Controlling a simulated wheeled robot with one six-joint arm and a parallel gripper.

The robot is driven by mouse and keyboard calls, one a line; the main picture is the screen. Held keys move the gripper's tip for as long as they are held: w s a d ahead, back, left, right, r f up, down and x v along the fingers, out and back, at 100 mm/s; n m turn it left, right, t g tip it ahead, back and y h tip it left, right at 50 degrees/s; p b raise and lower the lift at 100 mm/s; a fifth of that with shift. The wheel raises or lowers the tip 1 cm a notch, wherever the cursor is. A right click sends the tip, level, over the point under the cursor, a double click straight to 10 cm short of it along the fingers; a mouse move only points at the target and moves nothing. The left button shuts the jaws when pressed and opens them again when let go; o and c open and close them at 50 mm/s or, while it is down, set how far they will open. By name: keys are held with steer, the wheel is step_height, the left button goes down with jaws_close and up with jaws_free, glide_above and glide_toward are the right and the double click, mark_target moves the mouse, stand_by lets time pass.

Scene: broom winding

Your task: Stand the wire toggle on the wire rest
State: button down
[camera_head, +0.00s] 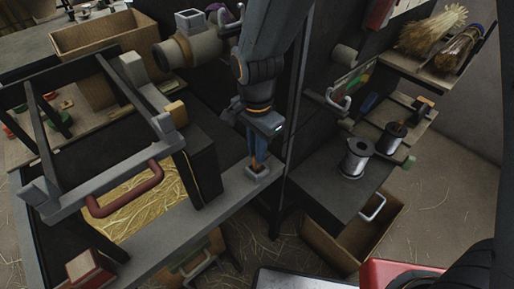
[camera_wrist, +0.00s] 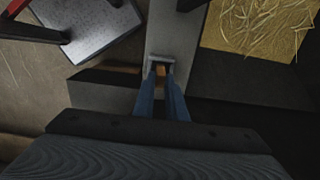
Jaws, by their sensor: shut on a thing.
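My gripper (camera_head: 257,160) points down over the long grey beam, its blue fingers shut on a small orange-brown piece, which I take to be the wire toggle (camera_head: 258,169). The toggle also shows between the fingertips (camera_wrist: 161,82) in the wrist view (camera_wrist: 160,70). A small grey square holder, which I take to be the wire rest (camera_head: 257,178), sits on the beam right under the fingertips. Its rim shows in the wrist view (camera_wrist: 160,57). The toggle's lower end is at or inside the holder; I cannot tell whether it touches the bottom.
The grey beam (camera_head: 222,197) runs beside a dark upright post. Wire spools (camera_head: 355,158) stand on a dark bench to the right. A frame with a red handle (camera_head: 125,192) is at the left, above yellow straw. Broom heads (camera_head: 432,30) lie on a shelf at the upper right.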

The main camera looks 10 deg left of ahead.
steer(key=shift+f, duration=0.45)
steer(key=c, duration=1.7)
jaws_free()
step_height(320, 180, up, 8)
steer(key=shift+f, duration=0.1)
